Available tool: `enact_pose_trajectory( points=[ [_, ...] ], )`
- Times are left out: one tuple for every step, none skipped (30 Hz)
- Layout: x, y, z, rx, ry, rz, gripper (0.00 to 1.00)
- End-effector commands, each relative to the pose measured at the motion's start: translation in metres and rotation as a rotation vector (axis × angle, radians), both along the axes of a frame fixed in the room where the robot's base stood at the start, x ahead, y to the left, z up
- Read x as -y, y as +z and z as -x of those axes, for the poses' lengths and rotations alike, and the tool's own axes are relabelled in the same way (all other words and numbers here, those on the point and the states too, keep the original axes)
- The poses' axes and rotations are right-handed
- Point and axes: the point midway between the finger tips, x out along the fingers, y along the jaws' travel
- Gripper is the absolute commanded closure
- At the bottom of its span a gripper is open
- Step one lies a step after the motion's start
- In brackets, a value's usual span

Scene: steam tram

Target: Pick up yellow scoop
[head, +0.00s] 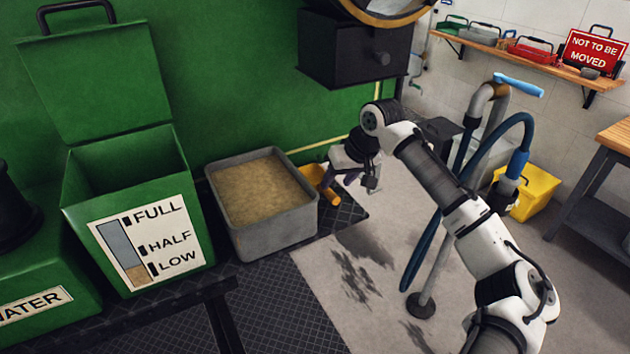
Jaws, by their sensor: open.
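The yellow scoop (319,178) lies on the dark tread plate, close to the right side of the grey sand bin. Its handle end (332,197) points toward the front right. My gripper (348,184) is low and just to the right of the scoop, with its jaws open. The gripper and wrist partly cover the scoop's right side. I cannot tell from this view whether a finger touches it.
The grey bin (283,233) full of sand stands left of the scoop. A green box (80,190) with a level gauge has its lid raised. A hose stand (436,262) and a yellow bucket (536,192) are at right.

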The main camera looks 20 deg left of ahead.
Motion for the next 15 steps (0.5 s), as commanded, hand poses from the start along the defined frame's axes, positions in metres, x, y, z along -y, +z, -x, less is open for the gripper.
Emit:
enact_pose_trajectory(
  points=[
    [-0.002, -0.003, 0.0, -0.001, 0.0, 0.001, 0.53],
    [-0.004, -0.006, -0.001, -0.001, 0.0, 0.001, 0.53],
    [-0.006, -0.011, -0.001, -0.001, 0.0, 0.002, 0.53],
    [-0.008, -0.014, -0.001, -0.001, 0.0, 0.002, 0.53],
    [-0.011, -0.018, -0.002, -0.001, 0.0, 0.002, 0.53],
    [-0.013, -0.024, -0.002, -0.001, 0.0, 0.003, 0.53],
    [-0.015, -0.028, -0.002, -0.001, 0.0, 0.001, 0.53],
    [-0.017, -0.032, -0.003, -0.001, 0.0, 0.001, 0.53],
    [-0.019, -0.037, -0.003, 0.0, 0.0, 0.001, 0.53],
    [-0.02, -0.039, -0.004, 0.0, -0.001, 0.001, 0.53],
    [-0.02, -0.041, -0.004, 0.0, -0.001, 0.001, 0.53],
    [-0.021, -0.043, -0.004, 0.0, -0.001, 0.001, 0.53],
    [-0.022, -0.044, -0.005, 0.0, -0.001, 0.001, 0.53],
    [-0.022, -0.045, -0.005, 0.0, -0.001, 0.001, 0.53],
    [-0.022, -0.045, -0.005, 0.0, -0.001, 0.001, 0.53]
  ],
)
